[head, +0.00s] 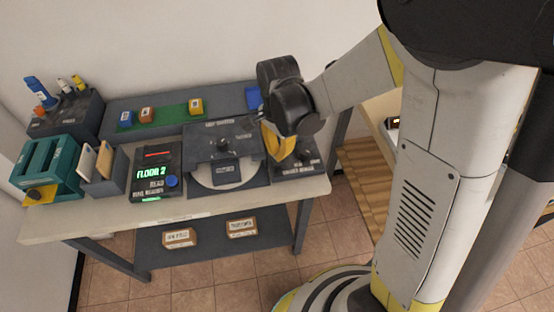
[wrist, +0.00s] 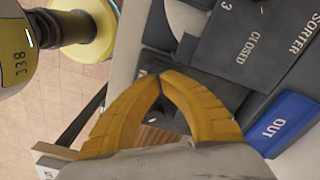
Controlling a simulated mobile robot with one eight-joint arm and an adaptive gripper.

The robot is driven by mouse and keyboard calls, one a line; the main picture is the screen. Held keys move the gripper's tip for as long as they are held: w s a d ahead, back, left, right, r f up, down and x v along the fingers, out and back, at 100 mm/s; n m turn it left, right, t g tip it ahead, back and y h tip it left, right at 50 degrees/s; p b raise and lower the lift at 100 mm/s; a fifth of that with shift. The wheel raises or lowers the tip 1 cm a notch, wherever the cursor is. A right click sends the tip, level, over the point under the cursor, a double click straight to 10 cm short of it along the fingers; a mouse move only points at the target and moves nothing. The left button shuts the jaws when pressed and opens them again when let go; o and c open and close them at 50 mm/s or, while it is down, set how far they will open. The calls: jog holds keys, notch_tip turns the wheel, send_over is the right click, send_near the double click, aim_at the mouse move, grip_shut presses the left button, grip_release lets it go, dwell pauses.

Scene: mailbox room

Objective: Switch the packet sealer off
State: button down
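A dark device (head: 300,166) stands at the right end of the table, partly hidden behind my gripper. It may be the packet sealer, but its label is too small to read and I cannot tell its switch state. My gripper (head: 277,150) has yellow fingers and hangs close over the left side of this device. In the wrist view the two fingertips (wrist: 160,76) meet with nothing visible between them. Dark panels lie beyond them, but contact cannot be told.
A dark sorter (head: 196,150) with a pale round plate stands left of the gripper; its panel reads "SORTER" and "CLOSED" in the wrist view (wrist: 240,45). A blue "OUT" block (wrist: 283,124) is nearby. A "FLOOR 2" display box (head: 155,172) and teal rack (head: 48,165) stand further left.

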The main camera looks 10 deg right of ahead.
aim_at(278, 163)
jog(key=shift+f+b, duration=1.7)
jog(key=shift+f, duration=0.25)
dwell(0.6)
jog(key=shift+r, duration=0.1)
jog(key=shift+r+p, duration=2.7)
jog(key=shift+r, duration=0.75)
jog(key=s+d+r+n+t, duration=0.3)
jog(key=s+r+n, duration=0.2)
jog(key=r+n, duration=0.1)
jog(key=s+d+r+n+t, duration=0.3)
jog(key=s+r+n, duration=0.3)
jog(key=r, duration=0.2)
jog(key=shift+d+r+n+t, duration=0.2)
jog(key=shift+r+n+t, duration=0.15)
jog(key=shift+t, duration=0.25)
